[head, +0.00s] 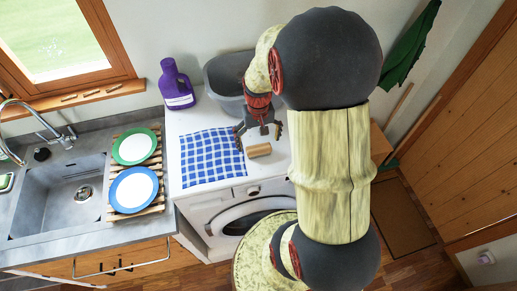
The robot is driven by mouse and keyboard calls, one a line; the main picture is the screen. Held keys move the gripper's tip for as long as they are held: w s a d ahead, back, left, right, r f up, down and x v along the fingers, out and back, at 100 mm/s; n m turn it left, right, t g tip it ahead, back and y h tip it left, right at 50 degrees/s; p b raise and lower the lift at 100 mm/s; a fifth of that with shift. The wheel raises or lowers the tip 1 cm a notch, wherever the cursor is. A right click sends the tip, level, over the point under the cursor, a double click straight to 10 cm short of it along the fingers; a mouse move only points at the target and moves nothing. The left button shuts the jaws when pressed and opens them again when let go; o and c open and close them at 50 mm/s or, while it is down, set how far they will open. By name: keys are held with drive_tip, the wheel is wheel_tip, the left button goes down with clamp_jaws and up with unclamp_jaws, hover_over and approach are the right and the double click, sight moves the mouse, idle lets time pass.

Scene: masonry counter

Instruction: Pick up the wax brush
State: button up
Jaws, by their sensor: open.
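A small tan, block-shaped thing that looks like the wax brush (259,150) lies on the white top of the washing machine, just right of a blue checked cloth. Its bristles cannot be made out. My gripper (259,137) is open and empty, with its fingers spread and pointing toward the brush. It appears just behind or above the brush; the exact height gap cannot be told from this one view. My arm hides the right part of the machine top.
The blue-and-white checked cloth (211,157) lies left of the brush. A grey tub (225,83) and a purple bottle (176,84) stand behind. A green-rimmed plate (134,147) and a blue-rimmed plate (133,189) rest on a slatted rack beside the sink (60,200).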

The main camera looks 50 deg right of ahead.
sight(259, 147)
drive_tip(key=shift+d+f, duration=0.15)
drive_tip(key=shift+f, duration=2.65)
drive_tip(key=shift+c, duration=1.4)
drive_tip(key=c, duration=1.1)
drive_tip(key=shift+w+r, duration=0.1)
drive_tip(key=shift+r, duration=0.4)
wheel_tip(259, 147, up, 2)
drive_tip(key=shift+r, duration=0.1)
drive_tip(key=s+d+r, duration=0.3)
drive_tip(key=s+r, duration=0.2)
drive_tip(key=s, duration=0.1)
drive_tip(key=s+d+r, duration=0.2)
drive_tip(key=s+r, duration=0.2)
drive_tip(key=s, duration=0.3)
drive_tip(key=shift+d+r, duration=0.4)
